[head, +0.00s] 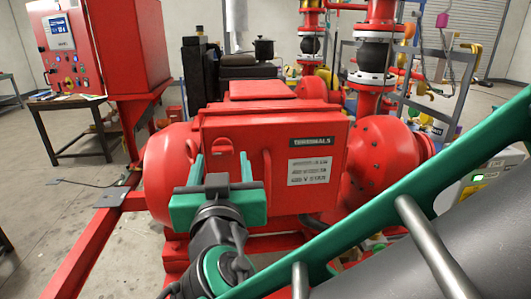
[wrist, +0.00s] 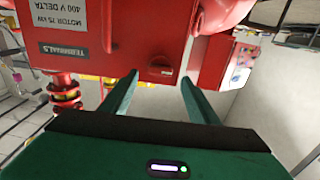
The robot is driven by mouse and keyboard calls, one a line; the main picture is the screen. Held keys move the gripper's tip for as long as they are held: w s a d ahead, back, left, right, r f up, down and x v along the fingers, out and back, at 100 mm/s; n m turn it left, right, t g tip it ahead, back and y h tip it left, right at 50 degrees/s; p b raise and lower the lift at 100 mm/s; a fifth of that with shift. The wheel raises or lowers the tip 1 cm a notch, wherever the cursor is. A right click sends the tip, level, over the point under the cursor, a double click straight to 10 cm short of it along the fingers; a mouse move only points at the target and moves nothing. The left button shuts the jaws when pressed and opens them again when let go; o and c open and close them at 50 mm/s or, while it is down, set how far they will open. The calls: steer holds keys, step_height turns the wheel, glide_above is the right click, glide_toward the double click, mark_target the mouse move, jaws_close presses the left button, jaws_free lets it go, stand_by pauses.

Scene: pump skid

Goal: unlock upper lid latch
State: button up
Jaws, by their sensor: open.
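The red terminal box (head: 225,120) has a front lid with a black TERMINALS label and a white rating plate. A small red latch (head: 223,146) sits near the lid's upper left part; it also shows in the wrist view (wrist: 160,70), where the picture is upside down. My gripper (head: 222,160) has green fingers, open and empty, pointing at the lid. In the wrist view, its fingertips (wrist: 159,80) lie on either side of the latch, with gaps to both. I cannot tell how far short of the lid they are.
A red control cabinet (head: 72,45) and a dark table (head: 75,103) stand at left. My green and grey arm parts fill the lower right.

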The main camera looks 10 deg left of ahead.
mark_target(222, 152)
steer(key=shift+x, duration=2.25)
